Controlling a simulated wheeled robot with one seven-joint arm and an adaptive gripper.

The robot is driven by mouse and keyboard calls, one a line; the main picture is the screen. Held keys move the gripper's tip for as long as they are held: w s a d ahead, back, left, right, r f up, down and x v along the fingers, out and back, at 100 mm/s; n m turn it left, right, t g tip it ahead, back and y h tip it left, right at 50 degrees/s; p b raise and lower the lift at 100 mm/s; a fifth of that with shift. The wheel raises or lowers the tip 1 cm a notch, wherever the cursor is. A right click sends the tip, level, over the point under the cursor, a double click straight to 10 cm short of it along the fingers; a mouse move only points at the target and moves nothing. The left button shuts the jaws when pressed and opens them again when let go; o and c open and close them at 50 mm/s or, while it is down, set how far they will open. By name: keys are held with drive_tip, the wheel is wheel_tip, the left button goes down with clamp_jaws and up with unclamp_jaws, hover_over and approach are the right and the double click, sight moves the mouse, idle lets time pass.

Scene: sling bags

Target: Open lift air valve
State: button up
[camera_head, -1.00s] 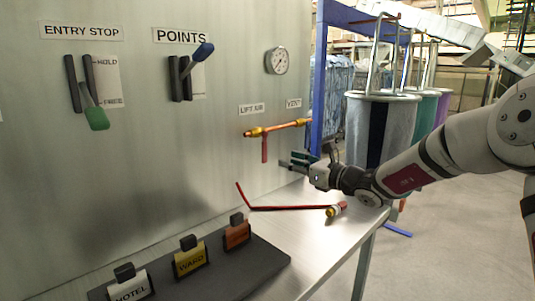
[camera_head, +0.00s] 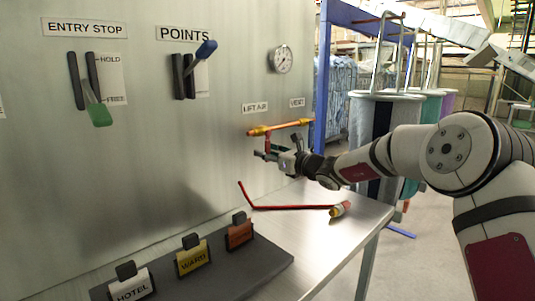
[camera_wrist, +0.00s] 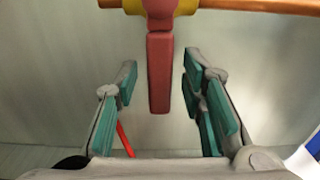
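The lift air valve has a red lever handle (camera_wrist: 159,72) that hangs straight down from a brass body on a copper pipe (camera_head: 281,127). It is on the metal panel under the "LIFT AIR" label (camera_head: 255,107). My gripper (camera_head: 264,155) is at the valve, close to the lower part of the handle. Gaps show between the handle and both fingers. How far the handle reaches in depth between the fingers is hard to tell.
A second valve position is marked "VENT" (camera_head: 297,102). A pressure gauge (camera_head: 281,59) is above. A bent red rod (camera_head: 290,207) and a brass fitting (camera_head: 341,210) lie on the metal table (camera_head: 330,235). Tagged holders stand on a dark tray (camera_head: 268,262) in front.

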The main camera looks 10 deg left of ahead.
clamp_jaws()
drive_tip(key=shift+w+b, duration=0.1)
drive_tip(key=shift+b, duration=0.25)
drive_tip(key=w+d+r+n+b, duration=0.2)
drive_tip(key=r+n+b, duration=0.1)
drive_tip(key=n+b, duration=0.5)
drive_tip(key=w+d+r+n+b, duration=0.1)
drive_tip(key=w+r+n+b, duration=0.1)
drive_tip(key=n+b, duration=0.6)
drive_tip(key=shift+w+d+r+n, duration=0.35)
drive_tip(key=shift+r+n, duration=0.15)
drive_tip(key=shift+n, duration=0.5)
drive_tip(key=shift+r, duration=0.1)
